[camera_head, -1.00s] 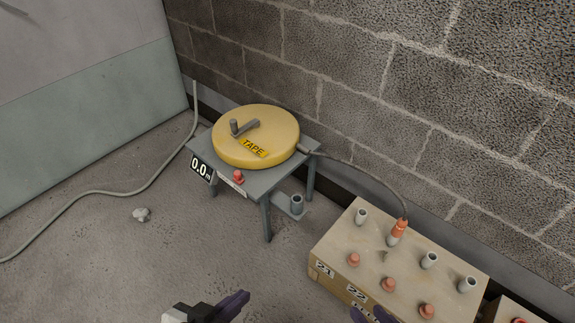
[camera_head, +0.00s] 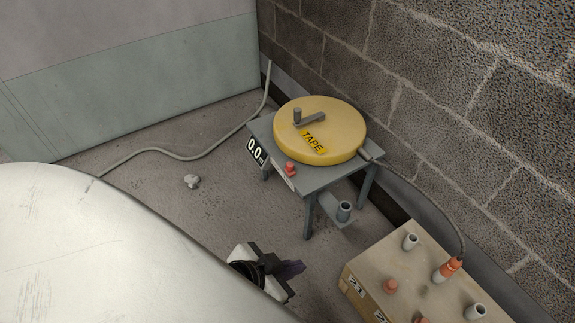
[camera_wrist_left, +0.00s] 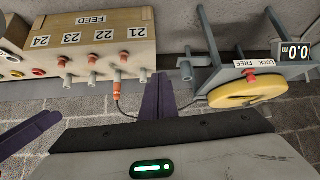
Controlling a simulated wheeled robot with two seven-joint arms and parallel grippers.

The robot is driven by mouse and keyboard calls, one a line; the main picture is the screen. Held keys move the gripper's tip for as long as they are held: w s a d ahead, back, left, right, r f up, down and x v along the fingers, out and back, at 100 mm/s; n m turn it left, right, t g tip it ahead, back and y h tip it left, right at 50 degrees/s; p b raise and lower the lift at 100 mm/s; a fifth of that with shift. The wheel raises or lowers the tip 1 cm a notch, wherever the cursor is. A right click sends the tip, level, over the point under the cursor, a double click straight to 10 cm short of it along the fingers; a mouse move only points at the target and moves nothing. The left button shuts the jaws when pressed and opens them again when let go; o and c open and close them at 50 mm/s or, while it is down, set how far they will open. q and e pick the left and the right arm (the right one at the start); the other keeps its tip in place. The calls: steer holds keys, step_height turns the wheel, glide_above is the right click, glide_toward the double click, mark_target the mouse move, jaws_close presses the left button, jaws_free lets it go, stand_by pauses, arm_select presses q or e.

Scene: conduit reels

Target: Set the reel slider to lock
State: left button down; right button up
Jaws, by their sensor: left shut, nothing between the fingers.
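The yellow tape reel (camera_head: 320,130) sits on a small grey table (camera_head: 318,182) by the block wall. The red slider knob (camera_head: 291,169) is at the table's front edge, beside a white label. In the left wrist view the label (camera_wrist_left: 253,63) reads LOCK and FREE, with the red knob (camera_wrist_left: 250,71) next to it; I cannot tell which word it stands at. My left gripper (camera_head: 294,266) is shut and empty, low in front of the table and apart from the knob. Its purple fingers (camera_wrist_left: 157,98) also show in the left wrist view. My right gripper is out of view.
A feed box (camera_head: 395,262) with several stubs and red plugs stands at the lower right. A cable runs from the reel to an orange connector (camera_head: 449,268) on it. The floor left of the table is mostly clear.

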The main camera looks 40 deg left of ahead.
mark_target(290, 168)
arm_select(q)
steer(key=w+a+f+m+t+y+b, duration=0.1)
steer(key=w+a+f+m+t+b, duration=0.1)
steer(key=w+a+m+t, duration=0.3)
steer(key=w+a+f+m+t+y+b, duration=0.2)
steer(key=w+a+f+m+t, duration=0.2)
steer(key=a+m, duration=0.5)
steer(key=shift+w+a+f+t+y, duration=0.35)
steer(key=shift+w+a+f, duration=0.4)
steer(key=shift+w, duration=0.5)
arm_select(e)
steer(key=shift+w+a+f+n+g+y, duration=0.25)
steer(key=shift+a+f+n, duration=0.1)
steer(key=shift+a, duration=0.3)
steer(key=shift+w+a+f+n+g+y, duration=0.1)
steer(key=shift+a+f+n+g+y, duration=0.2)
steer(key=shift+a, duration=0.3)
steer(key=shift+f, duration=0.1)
